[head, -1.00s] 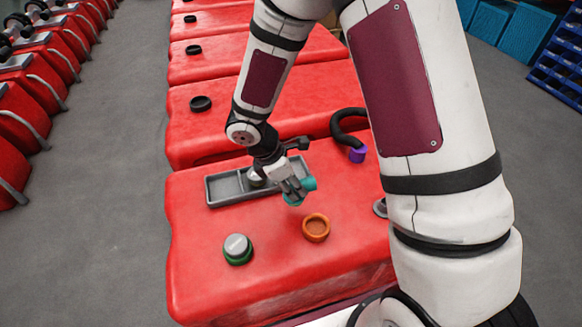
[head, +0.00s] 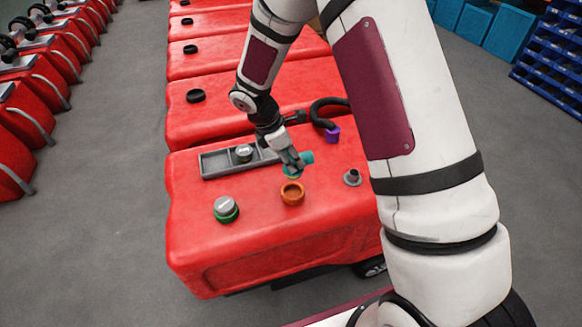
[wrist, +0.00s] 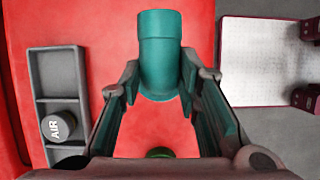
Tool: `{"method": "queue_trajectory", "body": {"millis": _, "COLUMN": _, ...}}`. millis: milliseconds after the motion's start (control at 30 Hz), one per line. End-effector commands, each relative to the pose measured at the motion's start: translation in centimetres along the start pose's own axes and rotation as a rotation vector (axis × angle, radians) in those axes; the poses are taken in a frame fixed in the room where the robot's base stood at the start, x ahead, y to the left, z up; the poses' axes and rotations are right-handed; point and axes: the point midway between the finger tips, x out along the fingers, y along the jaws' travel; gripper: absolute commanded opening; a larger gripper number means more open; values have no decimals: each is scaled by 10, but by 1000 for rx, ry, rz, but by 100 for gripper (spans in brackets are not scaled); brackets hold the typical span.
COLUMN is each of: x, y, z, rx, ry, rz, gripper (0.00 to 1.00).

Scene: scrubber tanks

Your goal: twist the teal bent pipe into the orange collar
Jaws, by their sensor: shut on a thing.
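My gripper (head: 291,161) is shut on the teal bent pipe (head: 305,158) and holds it above the red tank top. In the wrist view, the pipe (wrist: 160,52) sits between the two fingers of my gripper (wrist: 160,88), with its round end pointing to the top of the picture. The orange collar (head: 292,194) is an open ring on the tank, just in front of and below the pipe in the head view. The pipe and collar look apart. The collar is not visible in the wrist view.
A grey tray (head: 216,163) holds a grey cap marked AIR (wrist: 58,126). A green collar with a grey cap (head: 227,209) stands left of the orange one. A grey fitting (head: 352,177) is at right. A black hose with a purple end (head: 332,134) lies behind.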

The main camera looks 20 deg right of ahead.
Motion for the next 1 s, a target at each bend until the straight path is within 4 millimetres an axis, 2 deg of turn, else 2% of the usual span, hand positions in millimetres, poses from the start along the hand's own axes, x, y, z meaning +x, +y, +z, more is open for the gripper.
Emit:
{"method": "queue_trajectory", "body": {"millis": 267, "x": 12, "y": 1, "z": -4, "rx": -1, "ry": 0, "rz": -1, "gripper": 1}}
{"method": "queue_trajectory", "body": {"millis": 733, "x": 48, "y": 2, "z": -20, "rx": -2, "ry": 0, "rz": -1, "gripper": 1}}
{"method": "queue_trajectory", "body": {"millis": 1000, "x": 56, "y": 1, "z": -23, "rx": 0, "ry": 0, "rz": 0, "gripper": 1}}
